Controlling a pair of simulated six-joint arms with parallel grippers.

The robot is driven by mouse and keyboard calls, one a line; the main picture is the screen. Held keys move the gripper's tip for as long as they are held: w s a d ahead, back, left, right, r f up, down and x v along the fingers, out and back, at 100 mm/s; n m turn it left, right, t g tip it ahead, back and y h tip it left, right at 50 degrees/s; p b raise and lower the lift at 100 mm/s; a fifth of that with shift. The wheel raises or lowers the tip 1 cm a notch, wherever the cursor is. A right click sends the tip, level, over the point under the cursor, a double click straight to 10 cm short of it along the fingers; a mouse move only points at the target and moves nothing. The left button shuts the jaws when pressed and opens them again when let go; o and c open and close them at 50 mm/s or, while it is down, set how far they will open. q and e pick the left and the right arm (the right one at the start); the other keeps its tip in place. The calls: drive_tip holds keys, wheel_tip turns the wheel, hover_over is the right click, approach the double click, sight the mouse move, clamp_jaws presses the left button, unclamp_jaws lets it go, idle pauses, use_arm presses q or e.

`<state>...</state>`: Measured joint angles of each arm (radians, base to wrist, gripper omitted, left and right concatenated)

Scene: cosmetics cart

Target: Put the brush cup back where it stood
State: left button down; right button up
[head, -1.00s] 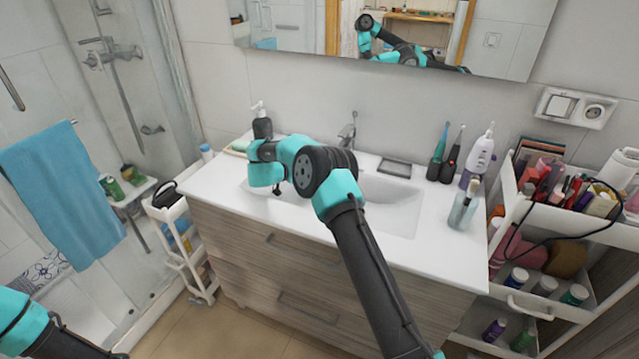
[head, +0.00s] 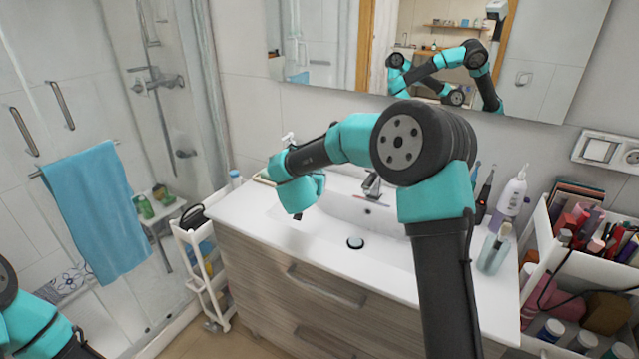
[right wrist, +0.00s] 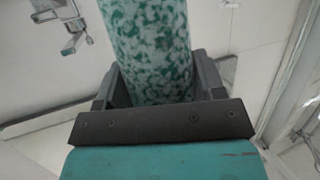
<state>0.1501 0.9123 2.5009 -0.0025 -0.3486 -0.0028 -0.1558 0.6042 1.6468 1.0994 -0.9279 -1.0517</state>
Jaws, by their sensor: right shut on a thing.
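In the right wrist view my right gripper (right wrist: 158,88) is shut on an upright-looking cylinder with a mottled green and white wall (right wrist: 150,45). It looks like a cup; its top is out of frame, so I cannot see any brushes in it. In the head view my right arm reaches over the sink, and its wrist hides the gripper and the held cup.
The white sink counter (head: 400,285) has a faucet (head: 372,185) and a drain (head: 355,243). A white bottle (head: 511,197) stands at the right back. A crowded white cart (head: 545,240) stands on the right, and a slim white cart (head: 200,265) on the left. The counter's front strip is clear.

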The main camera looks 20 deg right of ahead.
drive_tip(key=s+a+r+n+t+y, duration=0.1)
drive_tip(key=s+a+n+y, duration=0.2)
drive_tip(key=s, duration=0.5)
drive_tip(key=s+a+r+n+t+y, duration=0.1)
drive_tip(key=s+a+r+n+y, duration=0.1)
drive_tip(key=s, duration=0.6)
drive_tip(key=a+n+y, duration=0.1)
drive_tip(key=a+y, duration=0.1)
drive_tip(key=y, duration=0.1)
drive_tip(key=shift+s+a+r+n, duration=0.15)
drive_tip(key=shift+s+a+n, duration=0.05)
drive_tip(key=shift+a+n, duration=0.2)
